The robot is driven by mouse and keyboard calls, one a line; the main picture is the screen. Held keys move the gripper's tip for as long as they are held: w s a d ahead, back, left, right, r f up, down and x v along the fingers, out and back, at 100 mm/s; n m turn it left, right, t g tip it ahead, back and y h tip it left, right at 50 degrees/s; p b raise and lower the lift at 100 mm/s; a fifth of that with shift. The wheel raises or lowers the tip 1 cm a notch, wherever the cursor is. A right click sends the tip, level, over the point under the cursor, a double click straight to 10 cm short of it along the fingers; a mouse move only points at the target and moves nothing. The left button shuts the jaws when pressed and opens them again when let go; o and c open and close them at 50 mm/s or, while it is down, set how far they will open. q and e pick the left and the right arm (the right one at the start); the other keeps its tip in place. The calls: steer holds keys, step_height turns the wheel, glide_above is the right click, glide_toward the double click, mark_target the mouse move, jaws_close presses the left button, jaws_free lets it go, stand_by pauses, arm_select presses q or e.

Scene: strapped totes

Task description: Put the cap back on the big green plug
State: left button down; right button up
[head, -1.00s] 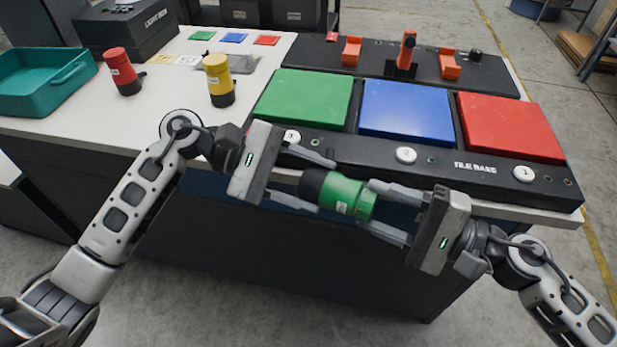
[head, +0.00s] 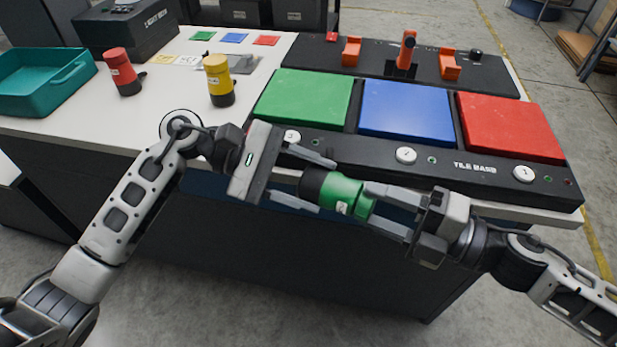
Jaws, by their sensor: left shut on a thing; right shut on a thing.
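The big green plug (head: 346,196) is held sideways in the air in front of the table. Its black cap (head: 313,185) is at its left end, against the green body with no gap that I can see. My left gripper (head: 322,186) is shut on the black cap from the left. My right gripper (head: 368,204) is shut on the green plug's right end. The two grippers face each other, with the plug and cap in line between them. The join is partly hidden by the fingers.
The table holds a black board with a green tile (head: 303,97), a blue tile (head: 407,111) and a red tile (head: 511,126), just behind my grippers. A yellow plug (head: 217,75), a red plug (head: 121,70) and a teal tray (head: 45,80) stand at the left.

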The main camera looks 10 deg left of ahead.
steer(key=m, duration=2.1)
steer(key=shift+m, duration=0.3)
steer(key=o, duration=1.1)
steer(key=v, duration=0.4)
steer(key=shift+d, duration=0.15)
steer(key=shift+c, duration=0.4)
